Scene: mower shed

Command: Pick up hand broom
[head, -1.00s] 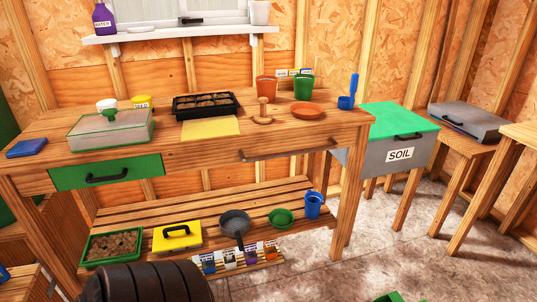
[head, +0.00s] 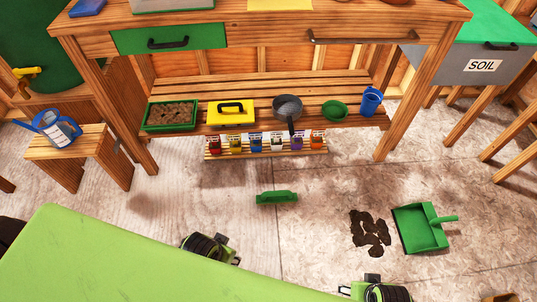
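A small green hand broom (head: 277,197) lies on the floor in the head view, in front of the workbench and a little left of the dustpan. Its bristles cannot be made out from here. A green dustpan (head: 420,230) lies to its right with its handle pointing right. A patch of dark soil (head: 370,232) lies on the floor just left of the dustpan.
The workbench's lower shelf (head: 255,88) holds a yellow box, a pan, a green bowl and a blue cup. Seed packets stand on a low rack (head: 265,150). A small stool (head: 80,155) with a blue watering can is at left. Floor around the broom is clear.

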